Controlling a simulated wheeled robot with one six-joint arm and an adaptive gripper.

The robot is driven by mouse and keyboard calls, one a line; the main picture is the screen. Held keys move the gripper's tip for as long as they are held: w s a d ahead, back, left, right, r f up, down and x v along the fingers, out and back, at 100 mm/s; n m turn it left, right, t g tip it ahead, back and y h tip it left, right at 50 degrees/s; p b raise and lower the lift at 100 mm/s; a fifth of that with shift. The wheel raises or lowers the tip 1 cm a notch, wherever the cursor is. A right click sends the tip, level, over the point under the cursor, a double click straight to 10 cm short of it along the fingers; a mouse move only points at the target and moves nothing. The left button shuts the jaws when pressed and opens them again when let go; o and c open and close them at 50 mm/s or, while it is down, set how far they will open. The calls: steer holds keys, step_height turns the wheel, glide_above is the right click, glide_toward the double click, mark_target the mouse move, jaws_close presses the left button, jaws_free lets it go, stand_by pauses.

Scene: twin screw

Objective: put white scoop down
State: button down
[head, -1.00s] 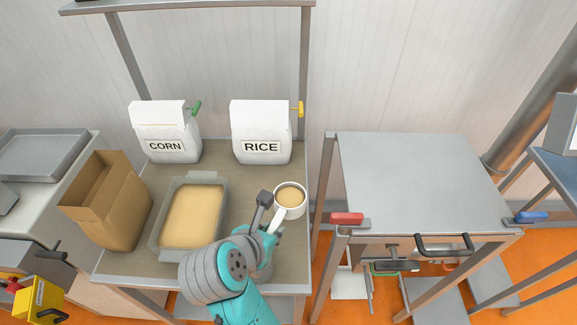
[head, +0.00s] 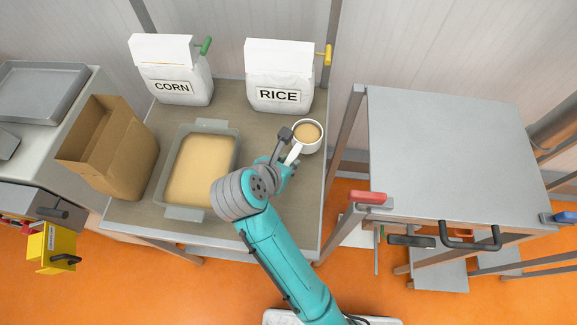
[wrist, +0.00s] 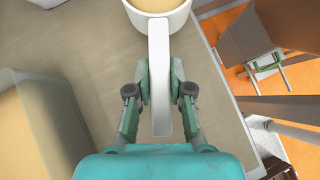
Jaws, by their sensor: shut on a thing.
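The white scoop (head: 307,136) is a round white cup with a straight white handle, filled with tan material. It is over the right side of the brown-topped table (head: 230,218). In the wrist view the scoop's handle (wrist: 160,85) runs between the two fingers of my gripper (wrist: 159,88), with the cup at the top edge. My gripper (head: 289,153) is shut on the handle. Whether the cup's bottom touches the table I cannot tell. The scoop looks about level.
A grey tray (head: 182,213) of tan material lies left of my gripper. A cardboard bag (head: 125,150) stands further left. CORN (head: 172,70) and RICE (head: 280,75) bags stand behind. A grey table (head: 450,150) at the right is bare on top.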

steer(key=shift+f, duration=1.85)
steer(key=shift+f, duration=0.1)
steer(key=c, duration=1.1)
jaws_free()
steer(key=shift+o, duration=0.2)
steer(key=shift+r, duration=0.2)
steer(key=v, duration=1.1)
steer(key=shift+s+r, duration=0.2)
steer(key=shift+s, duration=0.15)
steer(key=shift+a, duration=0.1)
